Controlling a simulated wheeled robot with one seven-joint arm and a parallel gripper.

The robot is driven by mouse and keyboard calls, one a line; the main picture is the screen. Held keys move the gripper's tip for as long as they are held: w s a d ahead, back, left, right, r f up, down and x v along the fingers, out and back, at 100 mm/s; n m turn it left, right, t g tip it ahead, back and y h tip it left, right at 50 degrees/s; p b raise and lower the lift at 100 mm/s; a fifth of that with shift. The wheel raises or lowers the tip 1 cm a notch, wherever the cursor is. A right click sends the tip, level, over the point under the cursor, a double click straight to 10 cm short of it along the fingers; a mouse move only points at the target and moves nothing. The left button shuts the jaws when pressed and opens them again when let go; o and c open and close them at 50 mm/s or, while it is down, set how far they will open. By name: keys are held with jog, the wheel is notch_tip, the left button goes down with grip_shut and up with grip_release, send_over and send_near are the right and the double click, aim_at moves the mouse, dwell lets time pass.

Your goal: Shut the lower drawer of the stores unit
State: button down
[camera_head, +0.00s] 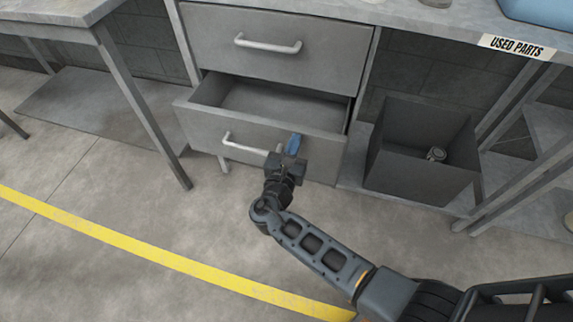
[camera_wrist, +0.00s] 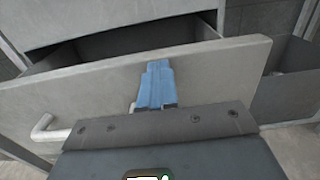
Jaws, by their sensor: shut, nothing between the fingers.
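The lower drawer (camera_head: 200,122) of the grey stores unit stands partly open and looks empty inside. Its pale bar handle (camera_head: 243,146) is on the front, partly hidden by my gripper. The upper drawer (camera_head: 270,50) is shut. My gripper (camera_head: 294,143), with blue fingers, is shut and empty in front of the lower drawer front, right of the handle's middle. In the wrist view the blue fingers (camera_wrist: 157,85) point at the drawer front (camera_wrist: 215,68), close to it; I cannot tell whether they touch. The handle (camera_wrist: 48,130) shows at lower left there.
A grey open bin (camera_head: 415,160) with a small round part (camera_head: 436,154) in it stands right of the drawer. A bench (camera_head: 60,14) with legs stands at left. A "USED PARTS" label (camera_head: 517,46) is on the worktop edge. Floor with a yellow line (camera_head: 150,254) is clear in front.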

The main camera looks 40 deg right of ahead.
jog(key=b+x, duration=0.5)
jog(key=x, duration=1.2)
jog(key=shift+w+d, duration=0.15)
jog(key=shift+d, duration=0.1)
jog(key=shift+d+r, duration=0.1)
jog(key=shift+d, duration=0.05)
jog(key=p+v, duration=0.2)
jog(key=v, duration=1.2)
jog(key=shift+a, duration=0.35)
